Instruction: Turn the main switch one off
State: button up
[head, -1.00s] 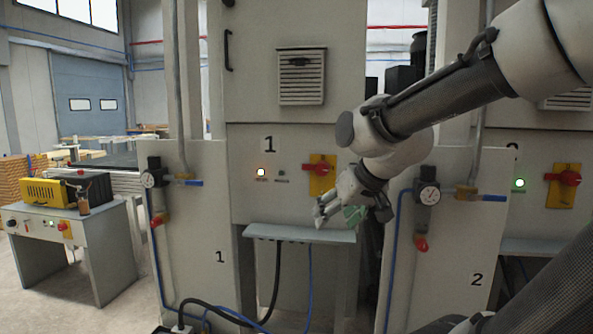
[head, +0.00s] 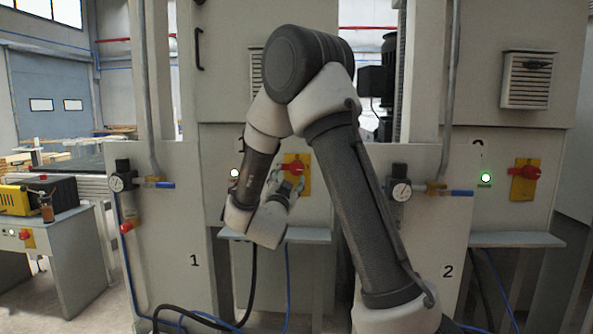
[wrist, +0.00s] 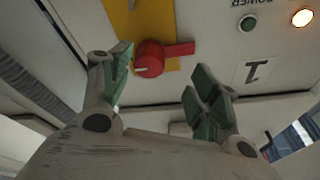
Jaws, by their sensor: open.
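Main switch one is a red rotary knob with a handle on a yellow plate (head: 304,178), on the panel of machine 1. In the wrist view the red knob (wrist: 150,58) and its handle bar (wrist: 181,49) show clearly; the bar lies nearly level and points right in that tilted view. My gripper (head: 287,184) is in front of the switch in the head view and partly covers it. In the wrist view my gripper (wrist: 160,68) is open, with green-padded fingers on either side of the knob, with nothing held. I see no clear contact with the knob.
A lit indicator (wrist: 302,17) and a green button (wrist: 248,24) sit beside the switch. A grey shelf (head: 310,235) juts out below. A pressure gauge (head: 399,191) stands to the right. Machine 2 has its own red switch (head: 525,171) at far right.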

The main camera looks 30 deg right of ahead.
aim_at(296, 169)
jog(key=w+d, duration=0.1)
jog(key=w+d+r+h, duration=0.1)
jog(key=d, duration=0.1)
jog(key=w+d+r+m+h, duration=0.1)
jog(key=d, duration=0.1)
jog(key=shift+w+d+r+g, duration=0.15)
jog(key=shift+w+g, duration=0.15)
jog(key=shift+w, duration=0.1)
jog(key=c, duration=1)
